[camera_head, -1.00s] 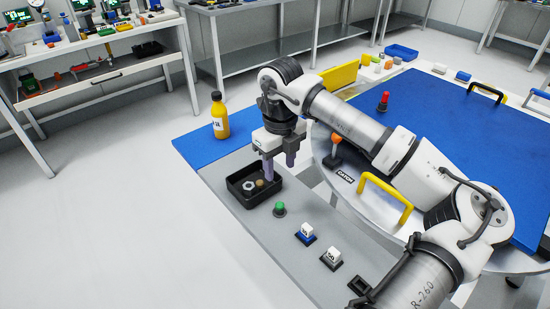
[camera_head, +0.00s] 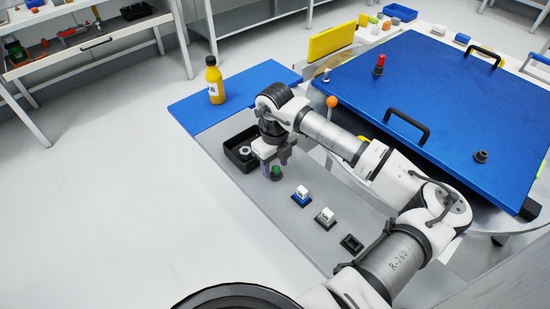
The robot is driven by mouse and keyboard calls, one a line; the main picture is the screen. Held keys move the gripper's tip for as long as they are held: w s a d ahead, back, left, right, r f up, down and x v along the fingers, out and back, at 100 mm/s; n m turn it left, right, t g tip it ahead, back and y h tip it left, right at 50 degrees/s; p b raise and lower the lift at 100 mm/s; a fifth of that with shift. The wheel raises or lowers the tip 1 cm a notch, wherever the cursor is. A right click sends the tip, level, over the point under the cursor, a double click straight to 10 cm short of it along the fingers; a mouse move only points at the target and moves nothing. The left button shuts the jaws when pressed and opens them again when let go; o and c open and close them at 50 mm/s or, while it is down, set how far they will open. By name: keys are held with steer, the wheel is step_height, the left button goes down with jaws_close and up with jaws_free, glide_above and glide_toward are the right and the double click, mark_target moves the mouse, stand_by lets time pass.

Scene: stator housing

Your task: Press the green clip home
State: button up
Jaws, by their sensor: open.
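The green clip (camera_head: 276,173) is a small green piece on a dark base, on the grey bench top. It stands just right of the black tray, in line with the other small pieces. My gripper (camera_head: 273,166) points down right at the clip, with its two purple-grey fingers apart. One finger shows just left of the clip and the other behind it. The fingers partly cover the clip's surroundings. I cannot tell whether they touch the clip or how far it is seated.
The black tray (camera_head: 229,150) holds small round parts, close left of my gripper. A blue-and-white block (camera_head: 302,194), a white block (camera_head: 325,216) and an empty black holder (camera_head: 351,243) follow along the bench. A yellow bottle (camera_head: 214,82) stands on the blue mat (camera_head: 262,84).

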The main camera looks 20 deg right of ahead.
jaws_close()
steer(key=c, duration=0.7)
jaws_free()
jaws_close()
steer(key=shift+r, duration=0.4)
steer(key=shift+r+p, duration=0.4)
steer(key=shift+r, duration=0.6)
